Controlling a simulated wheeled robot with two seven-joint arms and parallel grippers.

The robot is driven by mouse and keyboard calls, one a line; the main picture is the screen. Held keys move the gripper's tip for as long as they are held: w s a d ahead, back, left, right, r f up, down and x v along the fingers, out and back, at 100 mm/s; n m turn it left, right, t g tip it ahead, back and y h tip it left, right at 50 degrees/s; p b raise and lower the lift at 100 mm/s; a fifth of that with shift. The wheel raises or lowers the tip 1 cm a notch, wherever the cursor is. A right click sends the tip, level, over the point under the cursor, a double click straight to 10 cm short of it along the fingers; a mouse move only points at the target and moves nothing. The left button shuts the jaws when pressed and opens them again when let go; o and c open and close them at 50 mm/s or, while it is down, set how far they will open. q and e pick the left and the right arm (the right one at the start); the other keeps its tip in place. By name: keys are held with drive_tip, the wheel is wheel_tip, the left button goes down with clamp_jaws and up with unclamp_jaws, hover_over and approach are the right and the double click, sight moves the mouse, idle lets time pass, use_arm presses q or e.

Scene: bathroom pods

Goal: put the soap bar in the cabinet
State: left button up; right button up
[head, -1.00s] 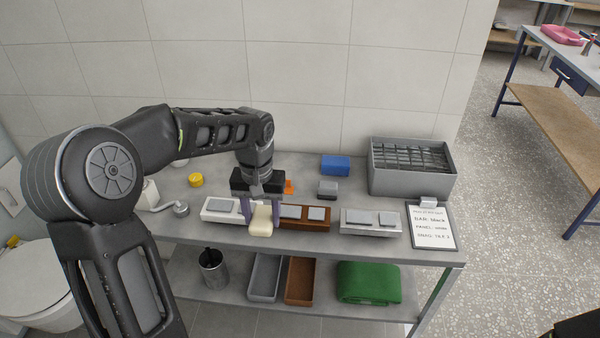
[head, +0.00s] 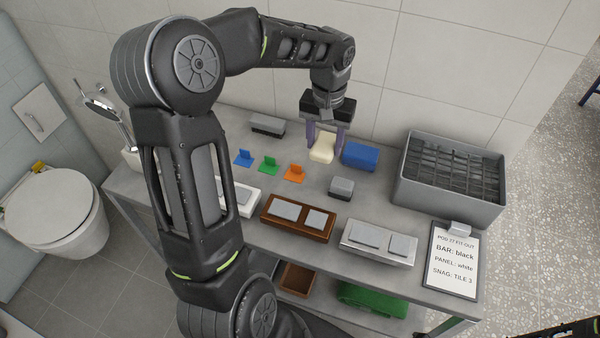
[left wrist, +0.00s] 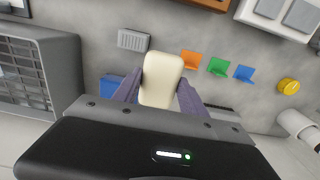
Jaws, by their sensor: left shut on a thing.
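The soap bar (head: 321,151) is a cream, rounded block. My left gripper (head: 324,143) is shut on it, with a purple finger on each side, and holds it over the back of the grey bench, just left of a blue box (head: 360,155). In the left wrist view, the soap bar (left wrist: 161,78) sticks out between the two fingers of the left gripper (left wrist: 158,92). A white wall panel with a handle (head: 41,114) is above the toilet at the left; I cannot tell whether it is the cabinet.
Blue, green and orange clips (head: 268,164) and several switch panels (head: 298,218) lie on the bench. A grey crate (head: 452,202) and a clipboard (head: 453,265) are at the right. The toilet (head: 58,214) is at the left.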

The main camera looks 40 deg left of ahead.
use_arm(q)
hover_over(322, 178)
drive_tip(key=shift+w+f+p, duration=0.1)
drive_tip(key=shift+f+p, duration=0.35)
drive_tip(key=shift+f, duration=2.7)
drive_tip(key=shift+f, duration=0.1)
drive_tip(key=shift+f+p, duration=0.3)
drive_tip(key=shift+f, duration=1.45)
drive_tip(key=shift+f, duration=0.25)
drive_tip(key=o, duration=1.4)
wheel_tip(322, 178, up, 12)
drive_tip(key=shift+r+b, duration=0.25)
drive_tip(key=shift+b, duration=0.4)
drive_tip(key=shift+o, duration=0.2)
